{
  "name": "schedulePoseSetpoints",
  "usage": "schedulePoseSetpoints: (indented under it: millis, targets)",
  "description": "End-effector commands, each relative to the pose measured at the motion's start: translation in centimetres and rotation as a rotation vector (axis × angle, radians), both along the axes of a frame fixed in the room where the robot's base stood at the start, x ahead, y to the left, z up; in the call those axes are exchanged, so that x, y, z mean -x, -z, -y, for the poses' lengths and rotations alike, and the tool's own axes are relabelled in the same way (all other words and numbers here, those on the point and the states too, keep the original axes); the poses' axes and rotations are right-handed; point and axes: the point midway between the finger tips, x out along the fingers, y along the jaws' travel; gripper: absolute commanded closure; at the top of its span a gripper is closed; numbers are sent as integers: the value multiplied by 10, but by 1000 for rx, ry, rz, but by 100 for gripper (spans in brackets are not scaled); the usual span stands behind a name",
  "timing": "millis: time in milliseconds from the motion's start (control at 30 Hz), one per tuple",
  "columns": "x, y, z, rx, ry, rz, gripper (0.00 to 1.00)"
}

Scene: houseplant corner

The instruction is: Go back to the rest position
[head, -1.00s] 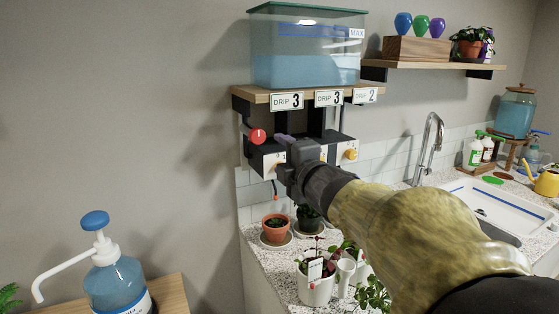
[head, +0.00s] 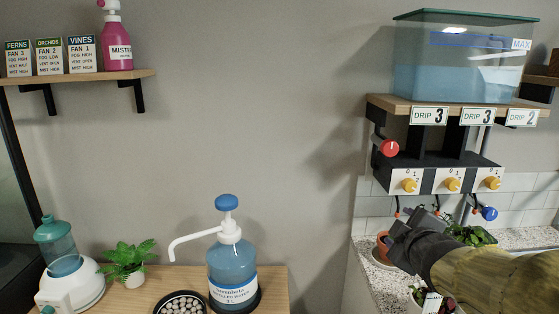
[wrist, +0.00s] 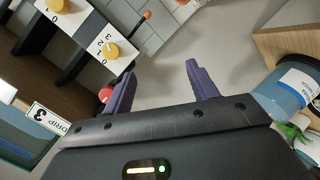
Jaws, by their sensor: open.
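My gripper (head: 418,222) shows at the lower right of the head view, in front of the counter with the potted plants and below the drip control box (head: 440,177). In the wrist view its two purple fingers (wrist: 157,90) are spread apart with nothing between them. My arm reaches in from the right edge of the head view. The drip box carries several yellow knobs (head: 452,185), a red knob (head: 389,148) at its left and a blue knob (head: 489,213) below it. My gripper appears apart from the knobs.
A blue water tank (head: 460,75) stands on a wooden shelf above the box. A pump bottle (head: 232,262), a tray of pebbles (head: 182,303), a plant (head: 127,262) and a white humidifier (head: 68,275) stand at the lower left. The wall between is bare.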

Motion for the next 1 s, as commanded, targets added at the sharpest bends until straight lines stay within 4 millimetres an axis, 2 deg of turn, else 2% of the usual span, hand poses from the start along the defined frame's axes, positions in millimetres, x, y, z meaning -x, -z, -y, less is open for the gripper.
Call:
schedulePoseSetpoints:
  millis: [33, 100, 200, 300, 400, 600, 667, 1000]
  targets:
    - [3, 30, -9, -99, 44, -77, 42]
    - [12, 66, -20, -228, 120, -180, 42]
    - [32, 113, -39, -392, 234, -327, 42]
    - [57, 153, -57, -525, 349, -464, 42]
    - [81, 182, -74, -621, 452, -580, 42]
    - [131, 224, -105, -757, 647, -784, 42]
    - [146, 233, -113, -788, 705, -841, 42]
    - [147, 177, -114, -795, 714, -842, 42]
